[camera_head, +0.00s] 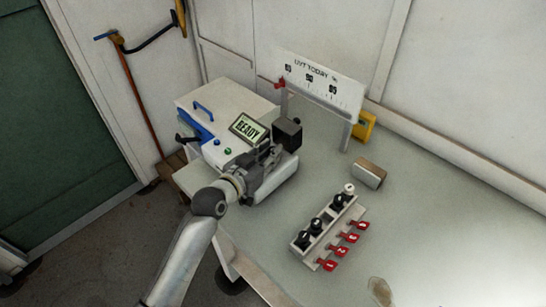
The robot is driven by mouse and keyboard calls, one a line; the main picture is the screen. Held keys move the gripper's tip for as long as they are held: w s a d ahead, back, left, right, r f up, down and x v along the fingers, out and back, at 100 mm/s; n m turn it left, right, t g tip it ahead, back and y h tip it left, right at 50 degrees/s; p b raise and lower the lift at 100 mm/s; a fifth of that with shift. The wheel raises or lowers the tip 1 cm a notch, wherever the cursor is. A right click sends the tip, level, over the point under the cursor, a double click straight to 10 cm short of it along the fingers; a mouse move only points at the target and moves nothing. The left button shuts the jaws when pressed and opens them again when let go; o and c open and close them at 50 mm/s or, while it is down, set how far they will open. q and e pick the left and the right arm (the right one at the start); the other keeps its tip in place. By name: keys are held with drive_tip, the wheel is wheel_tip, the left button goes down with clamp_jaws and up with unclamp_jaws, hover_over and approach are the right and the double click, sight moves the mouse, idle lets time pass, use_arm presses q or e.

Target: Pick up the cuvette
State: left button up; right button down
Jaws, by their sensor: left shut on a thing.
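My left gripper (267,157) is over the front right part of the UV reactor (232,98), whose screen reads "READY". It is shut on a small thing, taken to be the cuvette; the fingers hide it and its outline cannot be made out. A light rack (325,226) stands on the bench to the right of the gripper. It holds several pieces with dark tops (303,240) and one with a white top (348,188). A gap shows near its middle. Red numbered tags (350,237) line its right side. My right gripper is out of view.
A black block (287,134) is close behind the gripper. A sign board (318,86) stands at the back of the bench. A brown-topped box (369,173) sits right of centre. The bench (450,225) is largely clear on the right, with a stain (380,291) near the front.

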use_arm(q)
drive_tip(key=shift+c, duration=0.5)
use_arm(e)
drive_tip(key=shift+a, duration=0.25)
